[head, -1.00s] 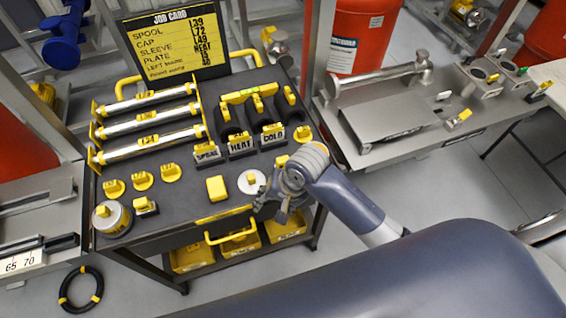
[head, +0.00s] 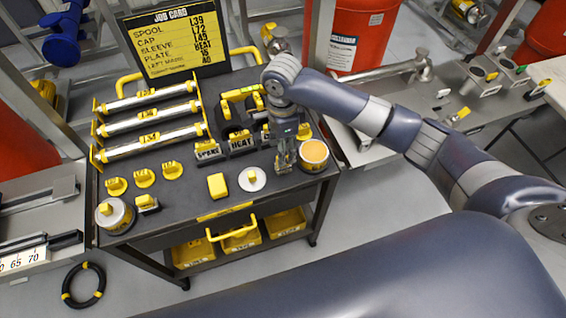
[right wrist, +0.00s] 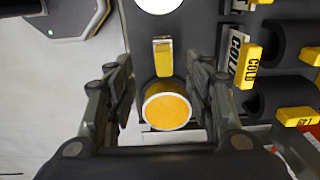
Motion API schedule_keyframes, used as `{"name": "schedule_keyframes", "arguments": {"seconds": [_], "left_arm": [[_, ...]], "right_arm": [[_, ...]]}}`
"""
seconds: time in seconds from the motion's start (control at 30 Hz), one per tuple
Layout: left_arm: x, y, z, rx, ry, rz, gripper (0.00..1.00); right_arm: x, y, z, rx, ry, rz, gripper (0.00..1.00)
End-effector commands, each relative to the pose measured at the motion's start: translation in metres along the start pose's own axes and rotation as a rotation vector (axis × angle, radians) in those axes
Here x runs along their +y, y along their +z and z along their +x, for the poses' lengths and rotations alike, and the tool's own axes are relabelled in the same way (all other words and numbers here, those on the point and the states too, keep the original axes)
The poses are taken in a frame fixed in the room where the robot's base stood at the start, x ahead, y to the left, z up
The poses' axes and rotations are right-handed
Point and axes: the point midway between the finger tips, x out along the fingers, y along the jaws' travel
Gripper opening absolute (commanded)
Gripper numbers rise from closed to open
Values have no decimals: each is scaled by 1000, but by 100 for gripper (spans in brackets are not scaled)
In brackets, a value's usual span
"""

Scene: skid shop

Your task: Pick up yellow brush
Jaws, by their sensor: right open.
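The small yellow piece with a pale end (right wrist: 163,57), likely the yellow brush, shows in the right wrist view between the white disc and the round orange-topped pot (right wrist: 166,108). In the head view my right gripper and wrist hide it. My right gripper (head: 284,168) points down over the right part of the cart top. Its fingers stand apart with nothing gripped, and the piece shows beyond the gap between them (right wrist: 162,95). My left gripper is not in view.
The orange-topped pot (head: 314,155) stands right beside my right gripper. The white disc (head: 252,179) and a yellow block (head: 217,186) lie to the left. The black sleeves with the HEAT label (head: 241,145) stand behind. The cart front has a yellow handle (head: 232,234).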

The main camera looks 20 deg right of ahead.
Motion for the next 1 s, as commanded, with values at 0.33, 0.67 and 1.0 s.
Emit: {"name": "schedule_keyframes", "arguments": {"seconds": [0.33, 0.67, 1.0], "left_arm": [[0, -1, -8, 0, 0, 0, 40], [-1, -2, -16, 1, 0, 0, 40], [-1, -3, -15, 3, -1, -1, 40]], "right_arm": [[-2, -2, 33, 1, 0, 0, 48], [-5, -3, 73, -1, -4, -1, 48], [-4, -3, 74, -1, -4, -2, 21]]}}
